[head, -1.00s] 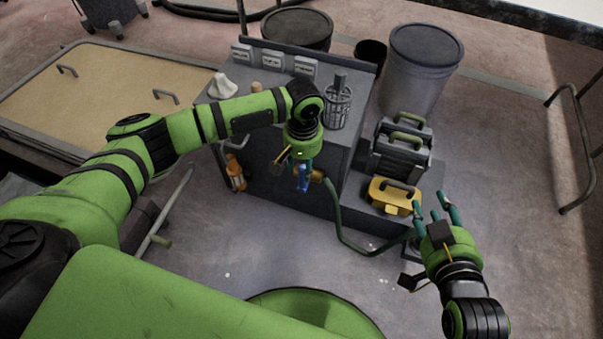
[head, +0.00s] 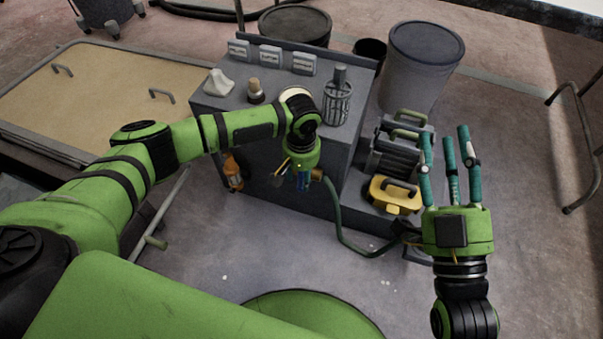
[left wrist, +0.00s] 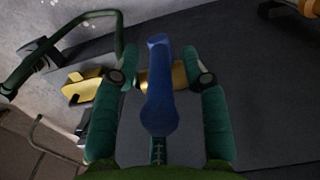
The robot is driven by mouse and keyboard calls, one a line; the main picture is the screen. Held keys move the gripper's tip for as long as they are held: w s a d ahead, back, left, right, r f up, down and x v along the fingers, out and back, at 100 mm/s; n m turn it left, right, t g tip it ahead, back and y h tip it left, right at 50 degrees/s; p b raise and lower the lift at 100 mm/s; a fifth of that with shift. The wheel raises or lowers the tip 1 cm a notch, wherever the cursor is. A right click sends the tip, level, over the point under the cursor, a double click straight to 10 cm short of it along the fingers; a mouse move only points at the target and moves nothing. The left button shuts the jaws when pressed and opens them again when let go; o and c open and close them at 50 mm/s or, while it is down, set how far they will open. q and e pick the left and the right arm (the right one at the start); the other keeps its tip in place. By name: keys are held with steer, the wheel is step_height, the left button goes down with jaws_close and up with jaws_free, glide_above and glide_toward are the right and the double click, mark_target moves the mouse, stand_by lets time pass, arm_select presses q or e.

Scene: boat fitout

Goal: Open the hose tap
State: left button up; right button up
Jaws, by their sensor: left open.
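The hose tap has a blue lever handle (left wrist: 160,90) and a brass body (left wrist: 178,76), both clear in the left wrist view. My left gripper (head: 301,184) is at the front of the grey bench, over the tap. In the left wrist view its open teal fingers (left wrist: 160,82) stand on either side of the blue handle, with gaps on both sides. In the head view the gripper hides most of the tap; a bit of brass shows at its right. A green hose (head: 341,226) runs from the tap down to the right. My right gripper (head: 446,140) is open and empty, fingers pointing up.
A yellow box (head: 393,196) and grey cases (head: 400,150) stand to the right. Floor in front is mostly clear.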

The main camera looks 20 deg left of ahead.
arm_select(q)
jaws_close()
